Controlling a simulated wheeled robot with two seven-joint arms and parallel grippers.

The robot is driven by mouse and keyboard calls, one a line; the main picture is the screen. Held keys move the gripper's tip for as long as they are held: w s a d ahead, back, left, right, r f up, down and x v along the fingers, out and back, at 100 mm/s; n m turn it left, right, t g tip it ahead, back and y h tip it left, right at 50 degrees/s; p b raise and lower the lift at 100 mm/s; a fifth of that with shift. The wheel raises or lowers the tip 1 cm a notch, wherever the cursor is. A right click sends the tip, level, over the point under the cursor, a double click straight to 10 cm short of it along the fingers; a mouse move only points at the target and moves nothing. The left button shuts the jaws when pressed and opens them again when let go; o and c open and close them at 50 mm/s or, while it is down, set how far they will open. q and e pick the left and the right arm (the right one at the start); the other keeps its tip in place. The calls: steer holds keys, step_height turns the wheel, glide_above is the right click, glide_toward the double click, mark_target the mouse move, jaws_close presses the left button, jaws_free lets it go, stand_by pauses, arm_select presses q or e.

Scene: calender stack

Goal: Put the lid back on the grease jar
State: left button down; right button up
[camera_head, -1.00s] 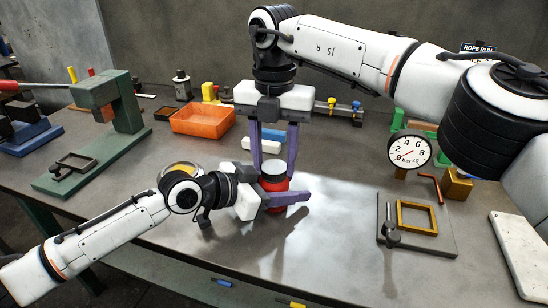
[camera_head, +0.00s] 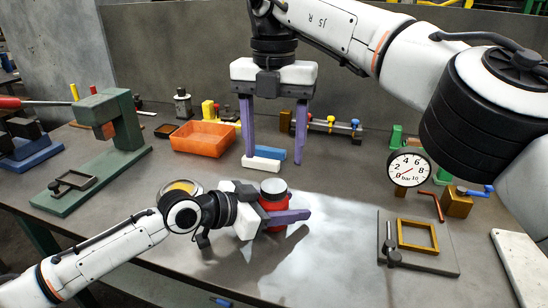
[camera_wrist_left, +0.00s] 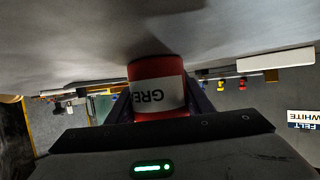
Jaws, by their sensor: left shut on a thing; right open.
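The red grease jar (camera_head: 270,206) stands upright on the table with a grey lid (camera_head: 273,187) on its top. The lid looks level; whether it is fully seated is too small to tell. My left gripper (camera_head: 285,216) is shut around the jar's body from the left. The left wrist view shows the jar (camera_wrist_left: 157,72), with part of a white label reading "GRE", between the fingers; its lid is not distinguishable there. My right gripper (camera_head: 274,158) is open and empty, pointing down above and behind the jar, clear of the lid.
A round yellow-topped tin (camera_head: 181,187) sits behind my left arm. An orange tray (camera_head: 204,138) and blue (camera_head: 270,153) and white (camera_head: 261,163) blocks lie behind. A green press (camera_head: 110,125) stands left; a dial gauge (camera_head: 409,169) and fixture plate (camera_head: 430,258) stand right.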

steer(key=shift+r, duration=0.1)
arm_select(q)
steer(key=c, duration=0.8)
jaws_free()
steer(key=shift+a, duration=0.1)
steer(key=v, duration=1)
steer(key=shift+s+a, duration=0.1)
steer(key=shift+r, duration=0.1)
